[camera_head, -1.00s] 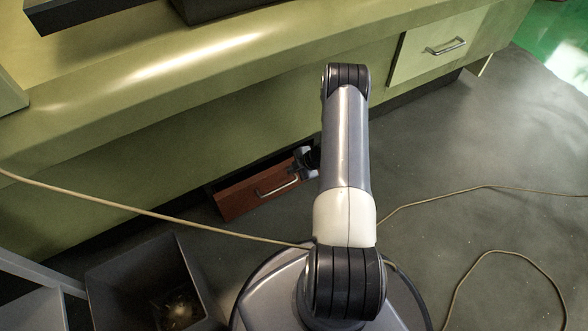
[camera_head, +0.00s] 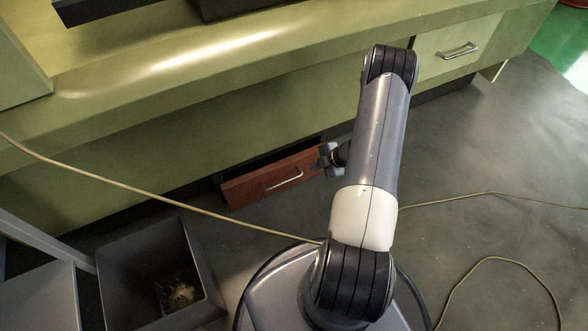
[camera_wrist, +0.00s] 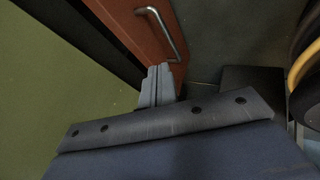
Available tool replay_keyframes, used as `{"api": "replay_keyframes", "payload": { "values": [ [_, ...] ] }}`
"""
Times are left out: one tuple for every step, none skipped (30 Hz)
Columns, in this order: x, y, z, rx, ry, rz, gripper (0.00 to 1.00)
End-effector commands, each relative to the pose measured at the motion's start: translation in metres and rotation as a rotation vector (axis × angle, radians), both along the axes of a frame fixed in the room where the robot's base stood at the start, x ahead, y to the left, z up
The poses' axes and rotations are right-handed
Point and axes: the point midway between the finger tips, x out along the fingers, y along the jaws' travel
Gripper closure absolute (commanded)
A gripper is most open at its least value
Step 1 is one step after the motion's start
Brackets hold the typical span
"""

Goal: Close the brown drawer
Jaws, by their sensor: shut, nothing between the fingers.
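The brown drawer (camera_head: 248,190) stands open low in the green cabinet, with a dark gap behind its reddish-brown front and a silver bar handle (camera_head: 284,179). My gripper (camera_head: 325,160) is at the right end of the drawer front, partly hidden by my arm. In the wrist view the closed fingers (camera_wrist: 158,85) point at the drawer front (camera_wrist: 130,22), close to one end of the handle (camera_wrist: 163,32). I cannot tell whether the fingertips touch the front. The gripper is shut and empty.
A dark open bin (camera_head: 150,270) with something inside stands at the lower left. A beige cable (camera_head: 150,199) crosses in front of the drawer. A closed green drawer (camera_head: 455,47) is at the upper right. The grey floor (camera_head: 500,150) at right is mostly clear.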

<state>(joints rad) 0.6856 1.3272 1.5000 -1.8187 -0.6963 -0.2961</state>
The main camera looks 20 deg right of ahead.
Motion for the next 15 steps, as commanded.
{"api": "replay_keyframes", "payload": {
  "values": [
    [-0.003,0.008,-0.014,0.021,-0.024,0.035,1.0],
    [-0.004,0.014,-0.021,0.036,-0.047,0.064,1.0],
    [-0.006,0.024,-0.03,0.058,-0.088,0.108,1.0],
    [-0.007,0.031,-0.037,0.077,-0.125,0.143,1.0],
    [-0.009,0.039,-0.044,0.094,-0.168,0.179,1.0],
    [-0.01,0.049,-0.052,0.116,-0.23,0.224,1.0],
    [-0.012,0.057,-0.058,0.131,-0.281,0.257,1.0],
    [-0.014,0.064,-0.063,0.144,-0.334,0.286,1.0],
    [-0.016,0.073,-0.069,0.158,-0.408,0.32,1.0],
    [-0.017,0.079,-0.073,0.167,-0.467,0.343,1.0],
    [-0.019,0.084,-0.078,0.172,-0.524,0.363,1.0],
    [-0.02,0.091,-0.082,0.175,-0.604,0.384,1.0],
    [-0.022,0.095,-0.085,0.175,-0.662,0.397,1.0],
    [-0.023,0.099,-0.088,0.172,-0.718,0.406,1.0],
    [-0.025,0.103,-0.091,0.166,-0.79,0.414,1.0]
  ]
}}
